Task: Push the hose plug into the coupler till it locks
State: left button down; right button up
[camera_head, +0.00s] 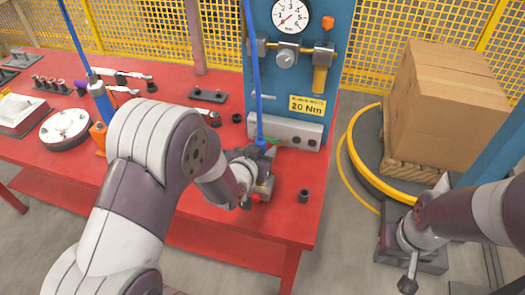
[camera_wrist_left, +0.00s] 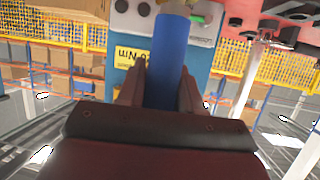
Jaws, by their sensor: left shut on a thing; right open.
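My left gripper (camera_head: 262,155) is shut on the upright blue hose end (camera_head: 260,120) in front of the blue panel. In the left wrist view the blue hose end (camera_wrist_left: 170,60) stands between the two fingers (camera_wrist_left: 162,90). The plug's tip is hidden, and I cannot make out the coupler for certain. A grey block with dark round ports (camera_head: 300,133) sits at the panel's foot, just behind the gripper, with a small green part (camera_head: 273,141) near it. I cannot tell whether plug and block touch. My right gripper (camera_head: 393,243) is open, low at the right, away from the table.
The blue panel (camera_head: 340,40) carries a pressure gauge (camera_head: 290,15) and a yellow label (camera_head: 307,107). The red table (camera_head: 215,135) holds tools and a round white part (camera_head: 65,127). A small dark cylinder (camera_head: 304,196) stands right of the gripper. A cardboard box (camera_head: 440,110) is at the right.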

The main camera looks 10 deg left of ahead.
pick_arm(q)
jog(key=shift+f+b, duration=0.3)
jog(key=shift+f, duration=0.1)
jog(key=c, duration=0.7)
grip_release()
jog(key=shift+o, duration=0.2)
jog(key=p+v, duration=0.1)
jog(key=v, duration=1.1)
jog(key=s+a+f+g+y+p, duration=0.2)
jog(key=s+a+f+g, duration=0.1)
jog(key=s+f+g, duration=0.3)
jog(key=s+r+n+g+p, duration=0.1)
jog(key=s+r+g+p, duration=0.1)
jog(key=r+g, duration=0.4)
jog(key=shift+s+d+n+p, duration=0.15)
jog(key=shift+s+n+p, duration=0.15)
jog(key=shift+s, duration=0.5)
